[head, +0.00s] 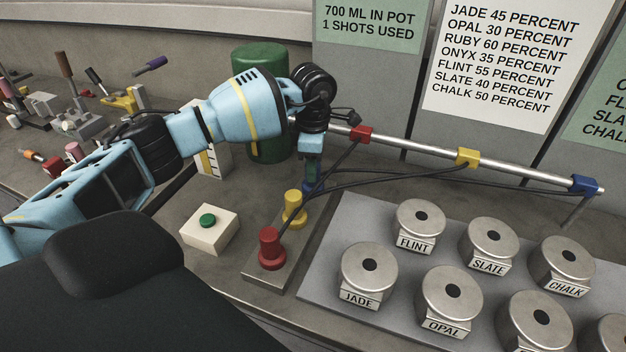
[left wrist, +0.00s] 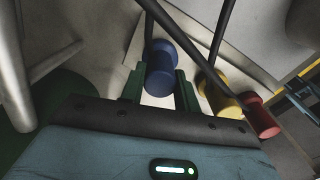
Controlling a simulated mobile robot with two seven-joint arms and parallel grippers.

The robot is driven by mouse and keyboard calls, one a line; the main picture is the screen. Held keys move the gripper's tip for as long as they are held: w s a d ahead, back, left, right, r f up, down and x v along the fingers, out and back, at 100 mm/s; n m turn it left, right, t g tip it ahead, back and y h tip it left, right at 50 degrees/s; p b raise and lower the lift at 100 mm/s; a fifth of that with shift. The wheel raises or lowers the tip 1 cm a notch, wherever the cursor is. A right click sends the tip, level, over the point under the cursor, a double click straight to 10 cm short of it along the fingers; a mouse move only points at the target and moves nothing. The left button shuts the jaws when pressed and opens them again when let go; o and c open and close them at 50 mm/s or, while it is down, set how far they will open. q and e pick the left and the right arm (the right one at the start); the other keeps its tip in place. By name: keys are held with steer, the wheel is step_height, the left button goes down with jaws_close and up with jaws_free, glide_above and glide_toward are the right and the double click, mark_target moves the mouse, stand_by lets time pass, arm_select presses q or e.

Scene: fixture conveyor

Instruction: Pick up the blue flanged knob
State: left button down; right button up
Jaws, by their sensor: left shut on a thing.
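The blue flanged knob (left wrist: 165,68) sits between the two green fingers of my left gripper (left wrist: 160,88) in the left wrist view. In the head view my left gripper (head: 311,178) points down at the far end of the grey plate, and only a little of the blue knob (head: 313,188) shows below it. The left gripper is shut on the blue knob. The knob's lower part and its contact with the plate are hard to make out. A yellow knob (head: 294,205) and a red knob (head: 269,247) stand nearer on the same plate (head: 262,278). My right gripper is out of view.
Black cables run from the knobs to the rail with red (head: 361,134), yellow (head: 467,157) and blue (head: 586,184) blocks. A green cylinder (head: 262,150) stands behind my arm. A button box (head: 209,232) is at left, and labelled metal canisters (head: 420,220) fill the right.

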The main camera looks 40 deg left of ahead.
arm_select(q)
step_height(320, 180, up, 10)
steer(key=shift+r, duration=0.1)
stand_by(0.4)
steer(key=shift+d, duration=0.1)
stand_by(1.3)
